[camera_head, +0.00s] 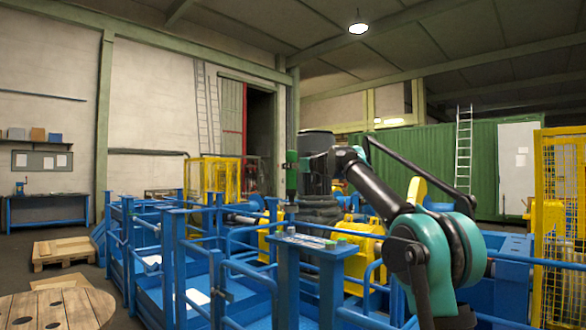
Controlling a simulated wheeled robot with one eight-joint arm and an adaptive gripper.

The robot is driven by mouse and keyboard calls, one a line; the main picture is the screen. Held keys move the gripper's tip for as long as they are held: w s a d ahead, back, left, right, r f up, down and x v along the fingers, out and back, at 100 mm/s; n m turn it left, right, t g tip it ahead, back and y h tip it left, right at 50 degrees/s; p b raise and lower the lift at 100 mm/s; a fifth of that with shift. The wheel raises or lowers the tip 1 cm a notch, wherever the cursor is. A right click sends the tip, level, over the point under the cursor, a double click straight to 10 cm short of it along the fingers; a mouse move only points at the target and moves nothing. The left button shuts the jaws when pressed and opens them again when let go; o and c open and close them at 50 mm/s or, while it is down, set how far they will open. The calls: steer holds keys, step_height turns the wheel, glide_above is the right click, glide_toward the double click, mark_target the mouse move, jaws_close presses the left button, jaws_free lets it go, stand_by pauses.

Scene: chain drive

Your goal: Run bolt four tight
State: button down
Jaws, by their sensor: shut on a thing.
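My arm, teal and black, reaches from the lower right up and left into the middle of the view. Its end with my gripper (291,205) is far off and small, pointing down above the blue framework. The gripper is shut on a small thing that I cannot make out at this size. Behind and below it are yellow machine parts (362,243) of the drive. Bolt four is not discernible; the bolts are too small or hidden behind the posts and rails. I cannot tell whether the gripper touches the drive.
Blue railings and posts (215,270) fill the middle. A blue pedestal (310,252) with small items on top stands in front of the gripper. Yellow mesh fencing (562,215) is at right. A wooden pallet (63,250) and a cable reel (58,310) lie at left.

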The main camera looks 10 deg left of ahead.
mark_target(294, 188)
steer(key=shift+f, duration=0.1)
stand_by(0.3)
steer(key=shift+f, duration=4.2)
stand_by(0.6)
steer(key=shift+r, duration=3.55)
